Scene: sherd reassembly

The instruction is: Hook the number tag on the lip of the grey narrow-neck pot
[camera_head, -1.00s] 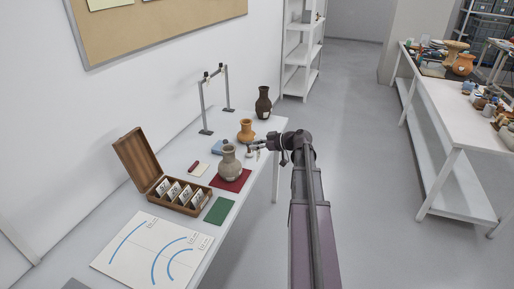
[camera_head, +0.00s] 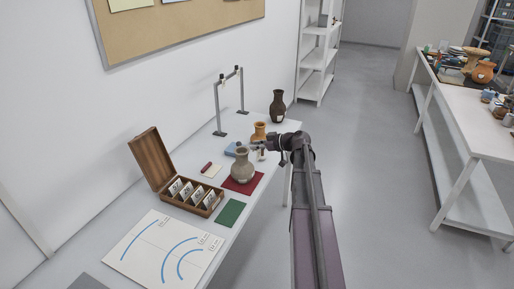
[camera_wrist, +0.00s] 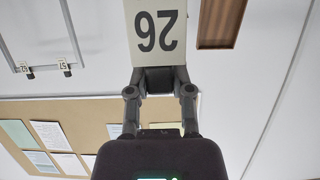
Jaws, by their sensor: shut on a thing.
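The grey narrow-neck pot (camera_head: 242,168) stands upright on a dark red mat (camera_head: 256,182) on the white table in the head view. My gripper (camera_head: 263,146) is just right of the pot's neck and behind it in the picture. In the wrist view my gripper (camera_wrist: 160,76) is shut on a white number tag (camera_wrist: 157,32), whose digits read 26 when turned upright. The tag is cut off by the top edge there. In the head view it is too small to read, and I cannot tell whether it touches the pot. The pot does not show in the wrist view.
An orange pot (camera_head: 259,131) and a dark pot (camera_head: 278,106) stand behind. A metal frame (camera_head: 217,106) stands at the back left. An open wooden box (camera_head: 158,158) with several tags, a green mat (camera_head: 230,212) and a sheet with blue arcs (camera_head: 150,250) lie nearer.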

